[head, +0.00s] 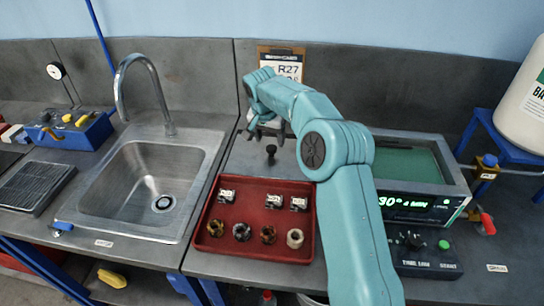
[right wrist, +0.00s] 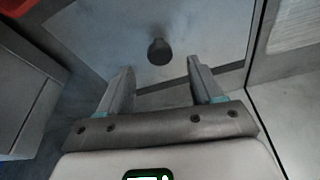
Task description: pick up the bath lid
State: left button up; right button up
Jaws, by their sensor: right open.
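The bath lid (head: 250,160) is a flat grey plate with a black knob (head: 271,150), lying on the bench between the sink and the bath. In the right wrist view the lid (right wrist: 200,22) fills the upper middle, with its round dark knob (right wrist: 160,52) standing up. My right gripper (head: 266,131) is over the lid, close to the knob. In the wrist view my right gripper (right wrist: 160,68) is open and empty, and the knob shows just beyond the gap between its fingers. Part of the lid is hidden by my right arm. My left gripper is not in view.
The open bath (head: 410,160) with green inside stands right of my arm, above a lit display. A red tray (head: 255,188) with several small parts lies in front of the lid. The sink (head: 205,150) is at left. A clipboard (head: 272,50) stands behind.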

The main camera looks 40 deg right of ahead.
jog(key=shift+w+f, duration=0.25)
jog(key=shift+f, duration=0.4)
jog(key=x, duration=0.2)
jog(key=p+x, duration=0.1)
jog(key=x, duration=0.1)
jog(key=shift+s+d, duration=0.2)
jog(key=shift+s, duration=0.1)
jog(key=shift+w+f, duration=0.2)
jog(key=shift+f, duration=0.2)
jog(key=shift+s, duration=0.15)
jog(key=c, duration=0.6)
jog(key=shift+r, duration=0.1)
grip_shut()
jog(key=shift+r, duration=0.1)
jog(key=shift+w+r, duration=0.2)
jog(key=shift+r, duration=0.4)
notch_tip(320, 180, up, 11)
jog(key=p, duration=0.1)
notch_tip(320, 180, up, 11)
jog(key=p, duration=0.9)
send_over(272, 147)
